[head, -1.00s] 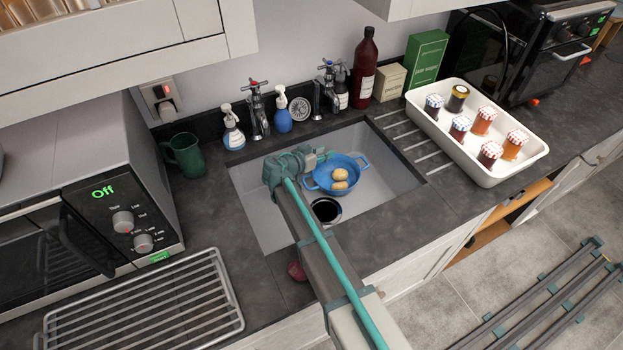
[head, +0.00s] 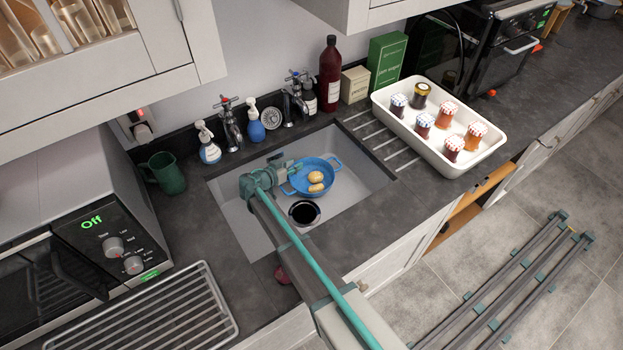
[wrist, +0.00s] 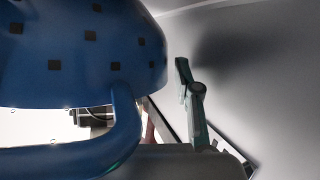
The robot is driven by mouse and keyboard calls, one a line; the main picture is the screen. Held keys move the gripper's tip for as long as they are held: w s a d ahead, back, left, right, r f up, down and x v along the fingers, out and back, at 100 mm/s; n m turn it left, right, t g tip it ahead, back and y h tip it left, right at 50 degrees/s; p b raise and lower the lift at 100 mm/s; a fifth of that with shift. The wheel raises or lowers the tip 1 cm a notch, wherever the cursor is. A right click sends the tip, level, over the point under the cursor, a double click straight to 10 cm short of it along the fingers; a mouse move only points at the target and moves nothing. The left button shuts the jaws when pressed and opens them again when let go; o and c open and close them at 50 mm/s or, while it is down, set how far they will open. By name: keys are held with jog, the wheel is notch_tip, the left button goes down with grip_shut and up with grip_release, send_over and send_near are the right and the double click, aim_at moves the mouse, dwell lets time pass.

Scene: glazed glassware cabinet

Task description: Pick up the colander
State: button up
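The blue colander (head: 330,182) sits in the sink, with two yellowish potatoes (head: 316,182) in it. My gripper (head: 285,164) is in the sink at the colander's left side, close to its rim and left handle. In the wrist view the colander (wrist: 85,45) fills the upper left, with square holes in its wall. Its looped handle (wrist: 125,130) crosses the lower left, close to the camera. One teal finger of my gripper (wrist: 190,90) shows to the right of the colander, with a gap between them. The other finger is hidden, so I cannot tell whether the gripper grips anything.
The sink (head: 368,165) has a dark round drain opening (head: 304,212) in front of the colander. Taps (head: 230,125) and soap bottles (head: 256,122) stand behind it. A white tray (head: 462,160) of jars is at right, a green mug (head: 168,173) and microwave (head: 95,215) at left.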

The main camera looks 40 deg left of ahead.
jog(key=shift+w+f, duration=0.15)
jog(key=shift+w, duration=0.2)
grip_shut()
dwell(0.4)
